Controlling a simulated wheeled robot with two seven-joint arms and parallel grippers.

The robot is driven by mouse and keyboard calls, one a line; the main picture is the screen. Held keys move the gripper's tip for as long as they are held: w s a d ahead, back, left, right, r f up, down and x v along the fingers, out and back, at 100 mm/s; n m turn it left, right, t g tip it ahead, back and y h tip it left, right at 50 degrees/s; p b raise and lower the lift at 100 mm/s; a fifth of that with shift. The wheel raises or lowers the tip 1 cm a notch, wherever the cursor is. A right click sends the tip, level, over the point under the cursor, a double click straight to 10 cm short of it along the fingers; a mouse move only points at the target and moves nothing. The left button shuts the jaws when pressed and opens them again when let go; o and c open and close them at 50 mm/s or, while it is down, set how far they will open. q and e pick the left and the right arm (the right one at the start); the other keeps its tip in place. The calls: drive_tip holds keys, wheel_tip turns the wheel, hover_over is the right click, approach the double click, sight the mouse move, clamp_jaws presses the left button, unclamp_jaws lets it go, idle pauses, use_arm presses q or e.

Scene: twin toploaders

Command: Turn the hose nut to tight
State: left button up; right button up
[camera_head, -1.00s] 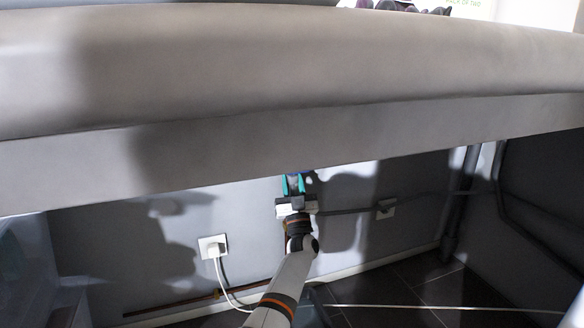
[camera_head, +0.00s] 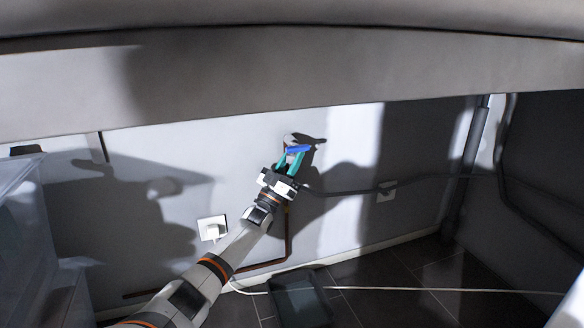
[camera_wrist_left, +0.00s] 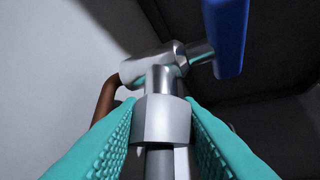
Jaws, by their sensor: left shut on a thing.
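The hose nut (camera_wrist_left: 162,122) is a silver metal collar below the valve in the left wrist view. A grey hose runs down from it. My left gripper (camera_head: 291,158) has its teal fingers closed on both sides of the nut, as the left wrist view (camera_wrist_left: 160,108) shows. The metal valve body (camera_wrist_left: 155,66) sits just above the nut, with a blue lever (camera_wrist_left: 228,38) on its right. The lever also shows in the head view (camera_head: 298,149), by the fingertips. The nut itself is hidden by the fingers in the head view. My right gripper is out of view.
A grey counter edge (camera_head: 400,65) overhangs the wall above the valve. A copper pipe (camera_head: 288,235) runs down the wall. A white socket with a plug (camera_head: 212,228) is at left, and a grey box (camera_head: 300,297) stands on the dark floor. A grey hose (camera_head: 345,191) runs right.

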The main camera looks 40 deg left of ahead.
use_arm(q)
drive_tip(key=m+h+b, duration=0.1)
drive_tip(key=h+b, duration=0.1)
drive_tip(key=h, duration=0.1)
drive_tip(key=m+g+h+b, duration=0.1)
drive_tip(key=m+h+b, duration=0.1)
drive_tip(key=h, duration=0.2)
drive_tip(key=m+g+h+b, duration=0.1)
drive_tip(key=h+b, duration=0.1)
drive_tip(key=h, duration=0.2)
drive_tip(key=shift+f+m, duration=0.3)
drive_tip(key=shift+r+m+g+h+b, duration=0.2)
drive_tip(key=shift+m+g+h+b, duration=0.5)
drive_tip(key=shift+h, duration=0.5)
drive_tip(key=o, duration=1)
drive_tip(key=shift+c, duration=0.2)
